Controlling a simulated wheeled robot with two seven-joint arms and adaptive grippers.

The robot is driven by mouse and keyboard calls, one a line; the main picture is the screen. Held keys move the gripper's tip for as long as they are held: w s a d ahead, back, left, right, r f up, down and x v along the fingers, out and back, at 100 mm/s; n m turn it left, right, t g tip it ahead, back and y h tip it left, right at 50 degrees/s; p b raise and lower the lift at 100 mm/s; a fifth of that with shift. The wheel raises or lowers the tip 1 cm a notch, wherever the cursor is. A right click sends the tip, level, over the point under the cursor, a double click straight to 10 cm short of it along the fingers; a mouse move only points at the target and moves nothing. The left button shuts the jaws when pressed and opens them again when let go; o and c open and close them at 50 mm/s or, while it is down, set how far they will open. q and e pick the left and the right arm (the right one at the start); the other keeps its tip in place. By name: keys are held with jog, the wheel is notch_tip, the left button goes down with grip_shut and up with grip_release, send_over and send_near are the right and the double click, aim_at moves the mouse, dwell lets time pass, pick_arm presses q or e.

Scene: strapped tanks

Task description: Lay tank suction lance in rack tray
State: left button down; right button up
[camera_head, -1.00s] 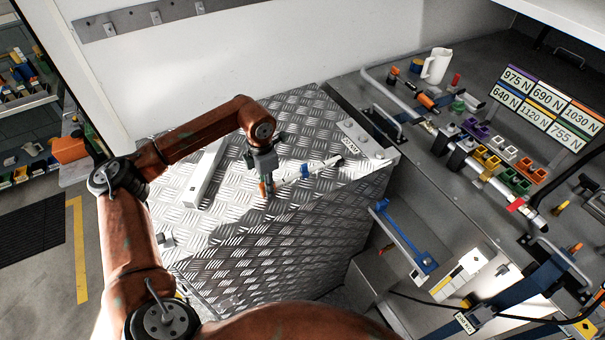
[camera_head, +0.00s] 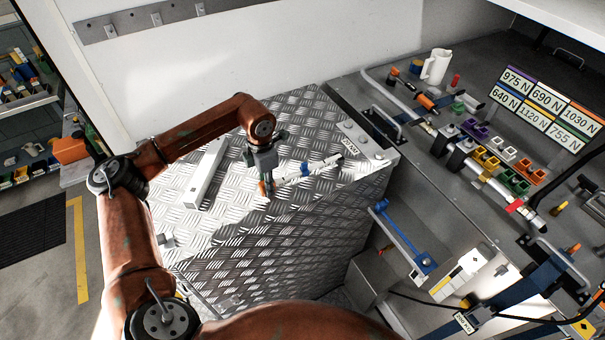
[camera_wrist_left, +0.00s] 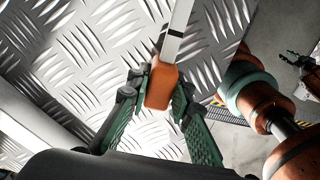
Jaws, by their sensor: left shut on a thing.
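The suction lance has a white tube (camera_head: 318,166) with a blue collar and a dark end. It lies slanting just over or on the chequer-plate top; I cannot tell if it touches. My left gripper (camera_head: 265,184) points down and is shut on its orange grip. In the left wrist view the orange grip (camera_wrist_left: 161,86) sits between the green fingers, with the pale tube running up from it. A long white tray-like channel (camera_head: 203,175), perhaps the rack tray, lies to the left of the gripper. A small dark shape (camera_wrist_left: 299,62) in the left wrist view may be my right gripper; its jaws are unclear.
The chequer-plate top (camera_head: 225,215) is clear in front of the gripper. A raised plate with knobs (camera_head: 362,140) stands at its right edge. A bracket with a blue bar (camera_head: 405,238) is lower right. The grey bench beyond holds a jug (camera_head: 436,66) and coloured blocks.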

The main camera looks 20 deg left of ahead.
pick_arm(q)
jog(key=shift+r+p, duration=1.1)
jog(key=shift+r, duration=1.2)
jog(key=shift+r+p, duration=0.6)
jog(key=shift+r, duration=0.5)
